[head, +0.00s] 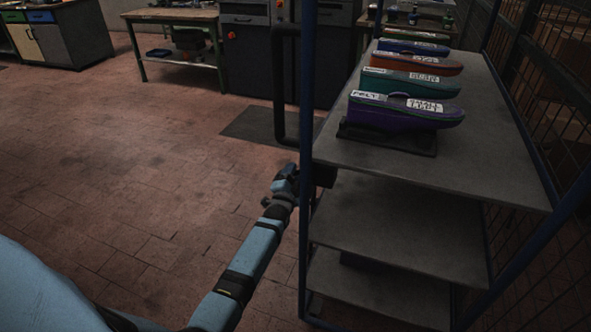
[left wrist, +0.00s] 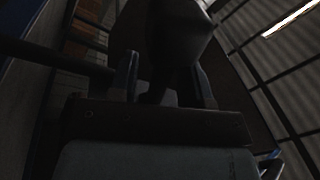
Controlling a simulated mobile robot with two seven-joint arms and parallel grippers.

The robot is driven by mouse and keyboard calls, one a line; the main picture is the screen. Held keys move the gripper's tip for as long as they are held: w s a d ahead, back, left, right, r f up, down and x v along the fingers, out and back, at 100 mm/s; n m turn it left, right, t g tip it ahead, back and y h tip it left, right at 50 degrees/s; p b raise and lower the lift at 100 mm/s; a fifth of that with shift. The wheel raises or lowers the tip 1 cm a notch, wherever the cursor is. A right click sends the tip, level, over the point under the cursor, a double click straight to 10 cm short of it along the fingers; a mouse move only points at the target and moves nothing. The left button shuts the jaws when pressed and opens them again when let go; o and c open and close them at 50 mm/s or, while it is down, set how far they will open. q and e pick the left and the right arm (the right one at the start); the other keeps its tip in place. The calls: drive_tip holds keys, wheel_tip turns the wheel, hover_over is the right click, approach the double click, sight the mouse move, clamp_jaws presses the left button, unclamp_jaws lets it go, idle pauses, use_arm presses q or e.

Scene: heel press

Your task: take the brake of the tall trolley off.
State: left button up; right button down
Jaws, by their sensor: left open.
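The tall trolley (head: 425,178) stands on the right in the head view, with blue posts and grey shelves. A dark push handle (head: 288,90) is on its left side. My left arm reaches to its near left post, and my left gripper (head: 308,174) is beside that post, below the top shelf. In the left wrist view the fingers of my left gripper (left wrist: 167,75) are apart. A dark rounded knob-like part (left wrist: 178,32) shows at and beyond the fingertips; I cannot tell whether it is the brake or whether they touch it. My right gripper is out of view.
Several coloured shoe forms, such as a purple one (head: 400,112), stand on the top shelf. A wire mesh fence (head: 560,90) runs close along the right. A workbench (head: 175,18) stands at the back. The tiled floor (head: 130,165) on the left is clear.

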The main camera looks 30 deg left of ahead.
use_arm(q)
drive_tip(key=shift+w, duration=0.15)
drive_tip(key=shift+r, duration=0.1)
clamp_jaws()
